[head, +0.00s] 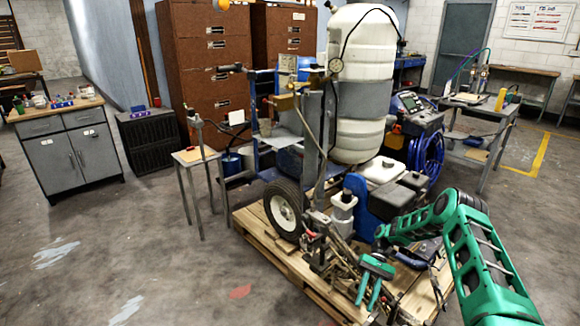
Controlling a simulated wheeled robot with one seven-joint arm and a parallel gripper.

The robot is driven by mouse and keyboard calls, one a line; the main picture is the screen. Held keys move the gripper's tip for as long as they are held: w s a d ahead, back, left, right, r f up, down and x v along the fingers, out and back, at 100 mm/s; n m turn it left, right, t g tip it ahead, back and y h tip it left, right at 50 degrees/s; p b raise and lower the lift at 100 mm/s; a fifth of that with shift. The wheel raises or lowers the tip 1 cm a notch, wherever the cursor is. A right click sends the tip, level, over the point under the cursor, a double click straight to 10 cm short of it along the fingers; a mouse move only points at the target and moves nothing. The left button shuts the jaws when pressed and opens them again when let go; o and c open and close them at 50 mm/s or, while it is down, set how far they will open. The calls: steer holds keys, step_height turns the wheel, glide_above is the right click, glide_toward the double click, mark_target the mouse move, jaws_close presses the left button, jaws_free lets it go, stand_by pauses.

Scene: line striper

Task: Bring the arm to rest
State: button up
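My green arm (478,250) comes in from the lower right, bends at an elbow and reaches left over the front of the line striper (362,80). My gripper (367,300) hangs fingers down in front of the striper's front parts. Its two green fingers look spread apart, with nothing seen between them. I cannot tell whether it touches the metal parts behind it. The striper has a large white tank, a blue frame and a black tyre with a white hub (285,212).
The striper stands on a wooden pallet (285,262). A small stand (195,157) is to its left, and a grey cabinet (70,150) is farther left. Brown drawer cabinets (208,60) stand behind. A workbench (480,110) is at right. The floor at front left is clear.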

steer(key=s+d+r+m+t+h, duration=0.1)
steer(key=s+d+r+t+h, duration=0.15)
steer(key=r, duration=0.85)
steer(key=s+d+r+t+h, duration=0.1)
steer(key=s+d+r, duration=0.2)
steer(key=r, duration=0.8)
steer(key=s+d+r+m+t+h, duration=0.1)
steer(key=s+d+r, duration=0.15)
steer(key=r, duration=0.85)
steer(key=s+d+r+m+t+h, duration=0.1)
steer(key=s+d+r+t+h, duration=0.15)
steer(key=s+r, duration=0.85)
steer(key=s+f+m+t, duration=0.1)
steer(key=s+f+t, duration=0.1)
steer(key=s, duration=1.3)
steer(key=shift+s+t+y, duration=0.15)
steer(key=shift+t+y, duration=0.15)
steer(key=shift+t, duration=0.3)
steer(key=shift+a, duration=0.1)
